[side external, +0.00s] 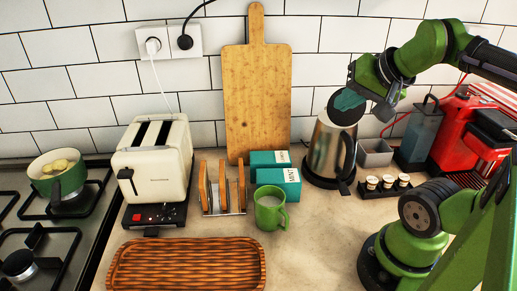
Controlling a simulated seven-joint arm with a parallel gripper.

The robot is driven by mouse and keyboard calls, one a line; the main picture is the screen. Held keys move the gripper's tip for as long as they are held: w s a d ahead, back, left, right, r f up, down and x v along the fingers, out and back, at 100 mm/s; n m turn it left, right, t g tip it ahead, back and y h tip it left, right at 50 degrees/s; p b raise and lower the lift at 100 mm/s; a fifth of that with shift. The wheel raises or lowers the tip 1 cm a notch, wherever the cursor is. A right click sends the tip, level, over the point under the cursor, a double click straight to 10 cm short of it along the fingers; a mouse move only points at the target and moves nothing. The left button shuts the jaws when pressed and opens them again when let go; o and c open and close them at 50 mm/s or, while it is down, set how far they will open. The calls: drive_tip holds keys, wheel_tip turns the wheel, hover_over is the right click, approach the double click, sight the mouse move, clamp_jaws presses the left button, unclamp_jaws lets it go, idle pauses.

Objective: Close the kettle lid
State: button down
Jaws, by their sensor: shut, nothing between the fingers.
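The kettle (325,150) is brushed metal with a black handle on its right side. It stands upright on a dark base on the counter, right of the tea boxes. Its dark round lid (340,117) is at the top and looks tilted, but its exact angle is hard to tell.
A wooden cutting board (257,90) leans on the wall left of the kettle. Teal tea boxes (279,180) and a green mug (270,208) stand nearby. A grey container (375,153), small cups (388,183) and a red coffee machine (462,135) are right. The front counter is partly clear.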

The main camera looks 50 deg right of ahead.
drive_tip(key=s+d+r+m+g+h, duration=0.2)
drive_tip(key=s+r+m+h, duration=0.35)
drive_tip(key=m, duration=1.05)
drive_tip(key=w+d+f+y, duration=0.2)
drive_tip(key=w+d+f, duration=0.4)
drive_tip(key=f, duration=0.3)
drive_tip(key=shift+d, duration=0.85)
drive_tip(key=shift+w+d, duration=0.1)
drive_tip(key=shift+w+d+f+g+y, duration=0.35)
drive_tip(key=shift+w+d+g+y, duration=0.9)
drive_tip(key=shift+w+d, duration=0.2)
drive_tip(key=shift+w+d+f+g+y, duration=0.4)
drive_tip(key=shift+w+d+g+y, duration=0.8)
drive_tip(key=shift+w+d+g, duration=0.15)
drive_tip(key=shift+w+d+f+g+y, duration=0.35)
drive_tip(key=shift+w+d+g+y, duration=0.85)
drive_tip(key=shift+w+d, duration=0.3)
drive_tip(key=shift+w+d+f, duration=0.3)
drive_tip(key=shift+f, duration=0.2)
drive_tip(key=shift+w+d+f, duration=0.25)
drive_tip(key=shift+f, duration=0.2)
